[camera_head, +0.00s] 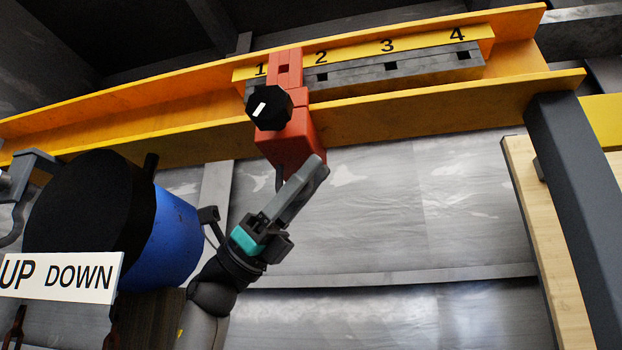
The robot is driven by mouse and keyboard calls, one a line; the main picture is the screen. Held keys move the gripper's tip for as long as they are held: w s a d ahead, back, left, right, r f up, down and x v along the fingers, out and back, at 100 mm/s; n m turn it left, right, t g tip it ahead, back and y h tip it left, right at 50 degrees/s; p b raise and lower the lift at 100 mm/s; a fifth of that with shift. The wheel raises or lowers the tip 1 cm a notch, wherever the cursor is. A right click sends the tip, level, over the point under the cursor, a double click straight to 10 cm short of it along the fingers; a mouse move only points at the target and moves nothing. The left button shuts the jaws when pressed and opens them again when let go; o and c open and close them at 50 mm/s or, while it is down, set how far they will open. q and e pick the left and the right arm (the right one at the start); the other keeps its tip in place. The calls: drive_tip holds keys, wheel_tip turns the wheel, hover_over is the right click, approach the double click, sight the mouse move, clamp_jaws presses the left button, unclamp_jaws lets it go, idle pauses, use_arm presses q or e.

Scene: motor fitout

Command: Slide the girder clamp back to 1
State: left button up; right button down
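The red girder clamp (292,136) sits on the yellow girder (400,112), with a black knob (269,108) on its front. Its upper part stands just right of the number 1 (261,70) on the scale strip and left of the number 2. My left gripper (319,168) comes up from below, its fingers together and nothing seen between them. Its fingertips are at the clamp's lower right edge in the picture; I cannot tell whether they touch it. My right gripper is not in view.
A grey slotted rail (400,68) runs along the girder under the numbers. A blue and black motor drum (173,241) hangs at the left, above an UP DOWN sign (60,276). A dark post (576,200) stands at the right. The space right of my gripper looks clear.

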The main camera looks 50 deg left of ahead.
use_arm(q)
drive_tip(key=shift+w, duration=0.2)
drive_tip(key=shift+w+d, duration=0.15)
drive_tip(key=w+d+p, duration=0.3)
drive_tip(key=w+d, duration=0.4)
drive_tip(key=d, duration=0.3)
drive_tip(key=w+d+p, duration=0.3)
drive_tip(key=w+d, duration=0.3)
drive_tip(key=d, duration=0.4)
drive_tip(key=w+f+b+v, duration=0.1)
drive_tip(key=b+v, duration=0.7)
drive_tip(key=v, duration=0.8)
drive_tip(key=w+a+f+n+t+y+b, duration=0.1)
drive_tip(key=w+a+f+n+t+y, duration=0.2)
drive_tip(key=w+f+n+t+y, duration=0.5)
drive_tip(key=w+f+n+t, duration=0.4)
drive_tip(key=w+f+n, duration=0.2)
drive_tip(key=n, duration=0.4)
drive_tip(key=shift+a+f+y+b, duration=0.2)
drive_tip(key=shift+a+y+b, duration=0.15)
drive_tip(key=shift+a+y, duration=0.05)
